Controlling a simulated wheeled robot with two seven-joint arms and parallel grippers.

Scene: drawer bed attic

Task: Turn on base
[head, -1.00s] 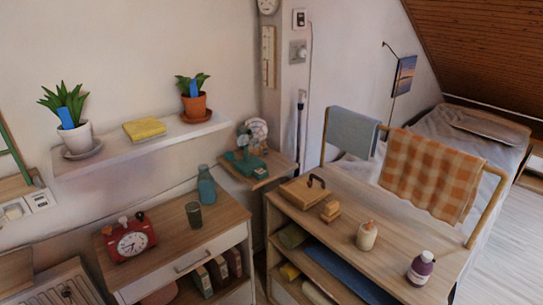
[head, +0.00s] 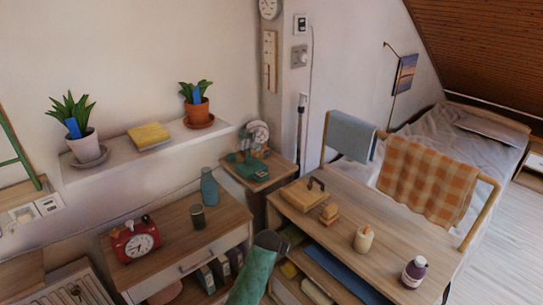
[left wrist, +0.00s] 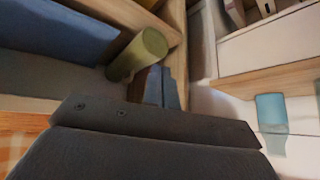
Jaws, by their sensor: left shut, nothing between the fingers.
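A small fan with a pale round head (head: 258,134) stands on the small corner shelf in the head view. A teal-green base (head: 250,169) with a small control on top lies at its front; details are too small to read. My left gripper (head: 274,240) comes up from the bottom centre, in front of and below that corner shelf, apart from the base. In the left wrist view its bluish fingers (left wrist: 162,87) are together and empty, close to a green roll (left wrist: 138,54). My right gripper does not show.
The corner shelf (head: 278,174) sits between a drawer cabinet (head: 228,222) with a red alarm clock (head: 135,240) and blue bottle (head: 209,186), and a wooden unit (head: 330,235) with a railing, towels and bottles. The wall shelf (head: 115,168) holds plants.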

